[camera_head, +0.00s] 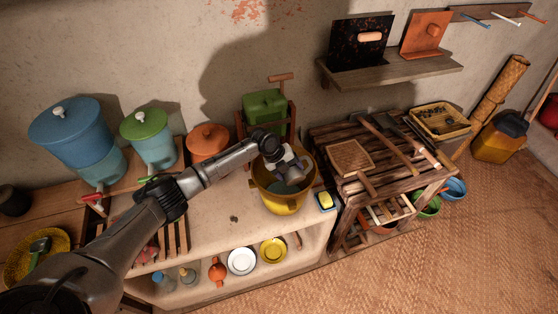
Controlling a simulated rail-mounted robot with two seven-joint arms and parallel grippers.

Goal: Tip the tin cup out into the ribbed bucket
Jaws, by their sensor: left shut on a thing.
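The ribbed bucket (282,206) is yellow and stands upright on the pale hearth ledge, mouth up. My left arm comes in from the left, and its gripper (290,168) is over the bucket's mouth, shut on a small greyish thing that I take to be the tin cup. The gripper hides much of it, so its tilt and what is in it cannot be told. Something blue-grey shows in the bucket's mouth below the gripper. My right gripper is not in view.
An orange lidded pot (207,141) and a green box-like object (265,107) stand behind the bucket. A yellow sponge (326,200) lies to its right, by a slatted wooden rack (383,155). The ledge left of the bucket is mostly clear.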

